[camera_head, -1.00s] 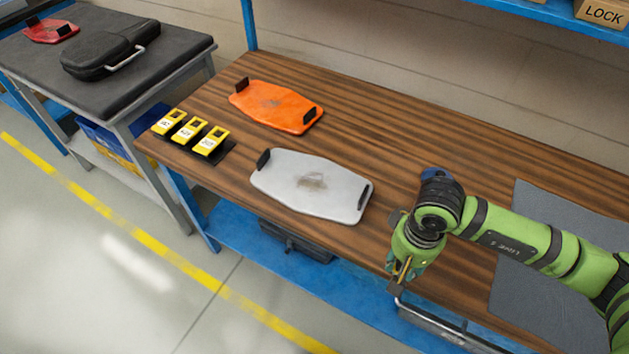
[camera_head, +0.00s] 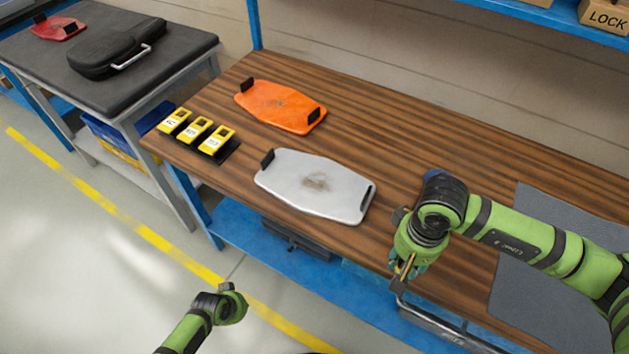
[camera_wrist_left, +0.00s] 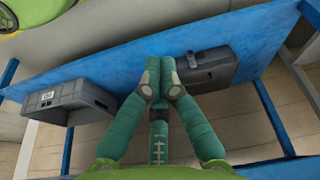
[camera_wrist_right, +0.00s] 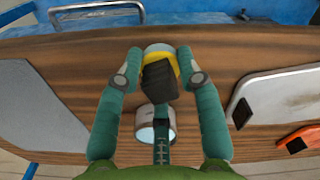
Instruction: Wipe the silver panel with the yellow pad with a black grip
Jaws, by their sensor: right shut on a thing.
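The silver panel (camera_head: 290,185) lies flat on the wooden bench, with a brown smudge near its middle and a black handle at each end. It also shows at the right of the right wrist view (camera_wrist_right: 285,98). My right gripper (camera_head: 404,268) is over the bench's front edge, right of the panel and apart from it. In the right wrist view, the gripper (camera_wrist_right: 158,66) is shut on the yellow pad by its black grip (camera_wrist_right: 158,78). The pad's wiping face is mostly hidden. My left gripper (camera_wrist_left: 160,76) is empty, its fingertips together, and its arm is low in front of the bench.
An orange panel (camera_head: 280,106) lies behind the silver one. Several yellow tags (camera_head: 198,130) sit at the bench's left end. A grey mat (camera_head: 545,290) covers the right. A pale cylindrical thing (camera_wrist_right: 158,122) stands below the right gripper. Dark cases (camera_wrist_left: 70,102) rest on the blue lower shelf.

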